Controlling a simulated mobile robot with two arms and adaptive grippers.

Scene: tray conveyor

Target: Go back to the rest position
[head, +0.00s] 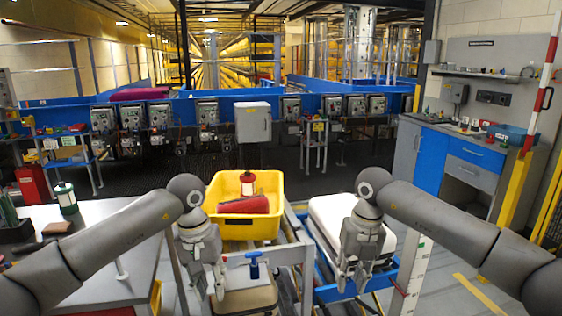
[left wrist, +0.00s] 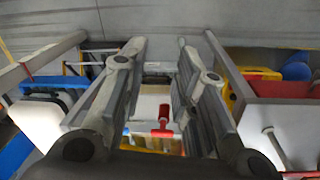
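My left gripper (head: 210,292) hangs pointing down at the left of the middle, in front of the yellow tote and beside the table edge. In the left wrist view its two fingers (left wrist: 160,48) stand apart with nothing held between them. A red T-shaped handle (left wrist: 163,122) shows in the gap, beyond the fingers. My right gripper (head: 356,288) hangs pointing down over the blue tray (head: 328,293), in front of a white case (head: 330,212). Its fingers look apart, and I see nothing held in them.
A yellow tote (head: 245,228) holds a red item (head: 243,205) and a lantern-like item (head: 247,183). A grey table (head: 105,235) at left bears a green-and-white canister (head: 65,198). A blue-fronted cabinet (head: 425,160) stands right.

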